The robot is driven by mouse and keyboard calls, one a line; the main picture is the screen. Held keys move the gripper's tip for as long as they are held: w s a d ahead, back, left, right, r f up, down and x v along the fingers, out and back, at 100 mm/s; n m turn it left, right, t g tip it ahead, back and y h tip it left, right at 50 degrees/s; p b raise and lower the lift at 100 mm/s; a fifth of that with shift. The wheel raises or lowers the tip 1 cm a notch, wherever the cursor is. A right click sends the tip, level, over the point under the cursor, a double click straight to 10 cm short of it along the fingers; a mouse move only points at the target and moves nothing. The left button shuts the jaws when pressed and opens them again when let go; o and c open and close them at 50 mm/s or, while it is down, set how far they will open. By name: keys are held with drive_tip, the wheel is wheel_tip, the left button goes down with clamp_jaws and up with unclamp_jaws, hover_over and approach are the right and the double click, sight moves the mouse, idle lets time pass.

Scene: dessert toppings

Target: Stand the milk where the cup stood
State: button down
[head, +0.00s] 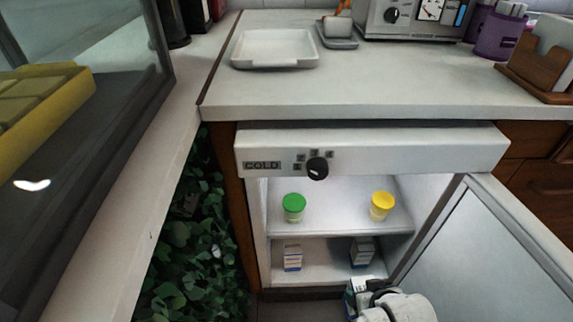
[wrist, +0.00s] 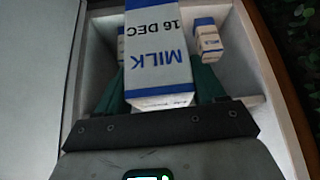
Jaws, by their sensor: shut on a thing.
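My gripper (wrist: 160,86) is shut on a milk carton (wrist: 158,48), white with a blue band and the words MILK 16 DEC. Its fingers lie on either side of it. In the head view the held milk (head: 354,287) shows only in part, behind my gripper at the bottom edge, in front of the open fridge. A green-lidded cup (head: 293,208) stands on the left of the upper shelf and a yellow-lidded cup (head: 382,206) on its right.
Two other cartons stand on the lower shelf, one left (head: 292,257) and one right (head: 362,251). The fridge door (head: 490,255) is open to the right. The upper shelf (head: 338,205) is clear between the cups. A white tray (head: 275,63) sits on the counter.

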wheel_tip(320, 180, up, 31)
drive_tip(key=m+p, duration=0.1)
drive_tip(key=p, duration=2.9)
drive_tip(key=shift+s+a+r+h, duration=0.15)
drive_tip(key=shift+s+h, duration=0.2)
drive_tip(key=shift+h, duration=0.05)
